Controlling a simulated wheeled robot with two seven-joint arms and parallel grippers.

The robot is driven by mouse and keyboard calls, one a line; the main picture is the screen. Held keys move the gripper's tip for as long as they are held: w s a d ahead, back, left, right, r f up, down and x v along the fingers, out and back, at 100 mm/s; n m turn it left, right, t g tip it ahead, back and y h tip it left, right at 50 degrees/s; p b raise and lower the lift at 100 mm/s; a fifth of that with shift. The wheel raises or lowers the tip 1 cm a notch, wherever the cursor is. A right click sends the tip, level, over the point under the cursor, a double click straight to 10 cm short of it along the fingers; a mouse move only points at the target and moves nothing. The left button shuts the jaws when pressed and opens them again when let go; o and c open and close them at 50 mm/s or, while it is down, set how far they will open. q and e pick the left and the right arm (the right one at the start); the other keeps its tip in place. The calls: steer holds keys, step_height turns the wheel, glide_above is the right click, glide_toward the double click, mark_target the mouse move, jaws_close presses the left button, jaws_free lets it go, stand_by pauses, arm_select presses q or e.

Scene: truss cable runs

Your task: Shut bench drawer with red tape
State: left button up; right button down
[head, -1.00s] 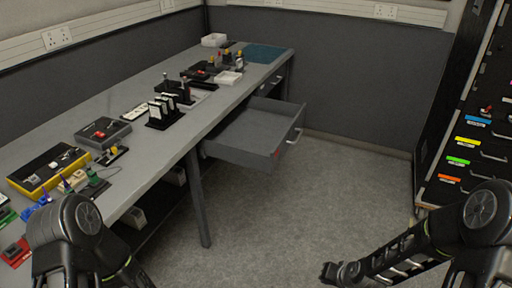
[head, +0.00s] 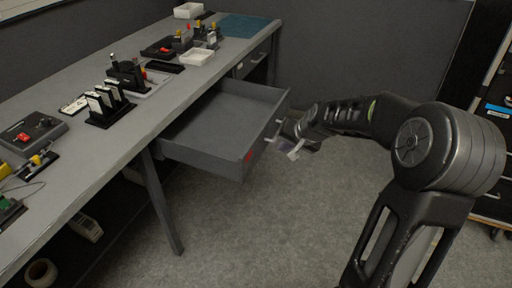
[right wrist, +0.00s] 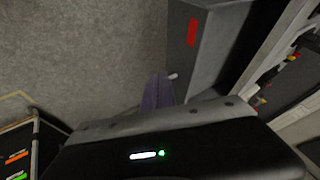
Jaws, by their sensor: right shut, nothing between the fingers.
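The bench drawer (head: 215,155) is grey and empty and stands pulled out from under the bench top. A small red tape (head: 249,156) marks the near end of its front; the tape also shows in the right wrist view (right wrist: 192,32). My right gripper (head: 291,148) is shut and empty, just outside the drawer front beside its pale handle. In the right wrist view its dark fingers (right wrist: 158,92) lie close to the drawer front; I cannot tell whether they touch it. My left gripper is out of view.
The grey bench (head: 100,150) holds black racks (head: 108,105), a grey box with a red part (head: 35,132), white trays (head: 197,57) and a teal mat (head: 243,25). A bench leg (head: 163,205) stands near the drawer. A dark cabinet (head: 497,100) is at right. The floor between is clear.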

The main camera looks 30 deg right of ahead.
steer(key=shift+d+f, duration=0.1)
steer(key=shift+f, duration=0.05)
steer(key=shift+w+f, duration=0.1)
steer(key=shift+w, duration=0.05)
glide_toward(258, 154)
steer(key=x, duration=0.4)
steer(key=shift+w+d+f, duration=0.1)
steer(key=shift+w+f, duration=0.1)
steer(key=shift+f, duration=0.05)
stand_by(0.4)
